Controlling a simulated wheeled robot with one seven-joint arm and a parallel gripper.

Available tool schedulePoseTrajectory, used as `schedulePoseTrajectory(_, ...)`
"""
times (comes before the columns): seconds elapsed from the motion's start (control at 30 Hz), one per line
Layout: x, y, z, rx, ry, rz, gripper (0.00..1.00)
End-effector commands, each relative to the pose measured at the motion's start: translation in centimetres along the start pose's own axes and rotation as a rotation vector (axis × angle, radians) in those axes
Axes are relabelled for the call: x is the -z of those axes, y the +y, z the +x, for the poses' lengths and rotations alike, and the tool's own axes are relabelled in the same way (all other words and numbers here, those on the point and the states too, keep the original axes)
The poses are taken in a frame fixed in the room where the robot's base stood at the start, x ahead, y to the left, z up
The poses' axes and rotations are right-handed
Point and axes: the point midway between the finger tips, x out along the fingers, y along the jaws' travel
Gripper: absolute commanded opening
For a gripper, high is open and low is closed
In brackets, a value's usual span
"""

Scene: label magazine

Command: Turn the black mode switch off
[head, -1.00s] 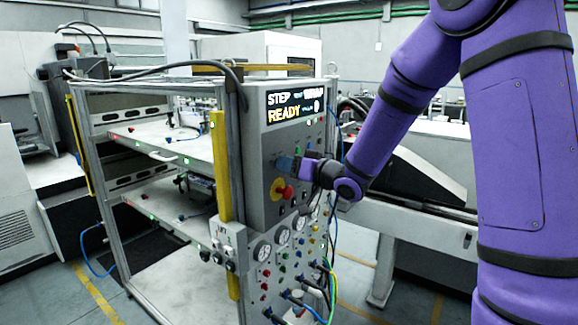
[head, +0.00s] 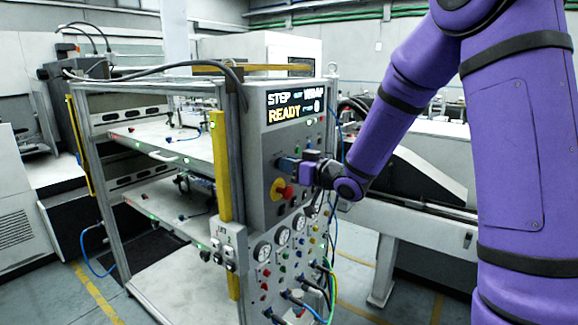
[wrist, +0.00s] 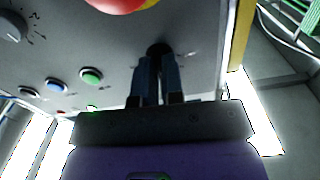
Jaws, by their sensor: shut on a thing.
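My gripper (head: 282,163) is at the upper part of the grey control panel's face (head: 257,150), left of my wrist in the head view. In the wrist view, its two blue-grey fingers (wrist: 158,62) point at the panel and are shut on the black mode switch (wrist: 159,47). Only a dark rounded edge of the switch shows at the fingertips; its pointer and exact setting are hidden. In the head view the switch is hidden by my gripper.
A red emergency button (head: 286,192) on a yellow base sits just below my gripper. It also shows at the wrist view's top (wrist: 118,3). A green button (wrist: 91,76), a blue button (wrist: 56,85) and a grey dial (wrist: 12,26) are nearby. A lit display (head: 296,104) is above.

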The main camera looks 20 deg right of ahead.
Motion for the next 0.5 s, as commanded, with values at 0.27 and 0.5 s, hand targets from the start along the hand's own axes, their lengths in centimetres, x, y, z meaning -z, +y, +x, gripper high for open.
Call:
schedulePoseTrajectory(0.27,-0.02,-0.04,-0.02,0.0,0.0,-0.262,0.0)
schedulePoseTrajectory(0.5,-0.04,-0.05,-0.03,0.0,0.0,-0.489,0.0)
